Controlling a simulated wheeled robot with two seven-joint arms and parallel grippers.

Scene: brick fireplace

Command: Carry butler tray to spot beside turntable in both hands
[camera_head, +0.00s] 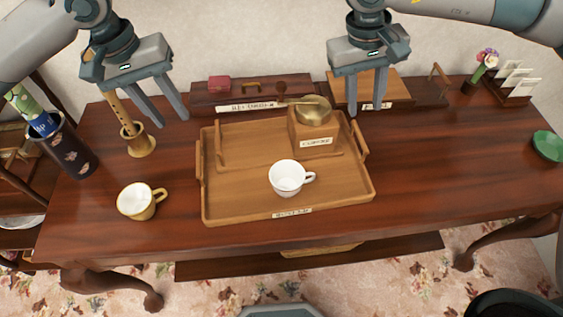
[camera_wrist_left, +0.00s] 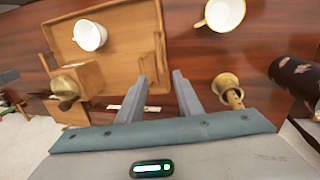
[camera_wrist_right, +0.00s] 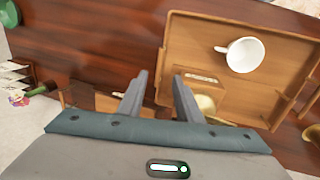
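The wooden butler tray (camera_head: 235,205) lies flat on the dark table, with upright handles at its left (camera_head: 199,161) and right ends. A white cup (camera_head: 287,178) and a wooden box (camera_head: 314,138) with a brass bowl (camera_head: 312,111) on top stand in it. My left gripper (camera_head: 172,122) is open and empty, above and behind the tray's left end; in the left wrist view its fingers (camera_wrist_left: 165,65) are apart. My right gripper (camera_head: 366,115) is open and empty, above the back right of the tray; its fingers (camera_wrist_right: 159,75) are also apart. I cannot clearly identify a turntable.
A yellow-rimmed cup (camera_head: 137,201) and a brass holder (camera_head: 141,147) stand left of the tray, with a dark vase (camera_head: 66,150) farther left. A low row of boxes (camera_head: 297,85) lies behind. The table right of the tray (camera_head: 455,150) is clear up to a green dish (camera_head: 548,146).

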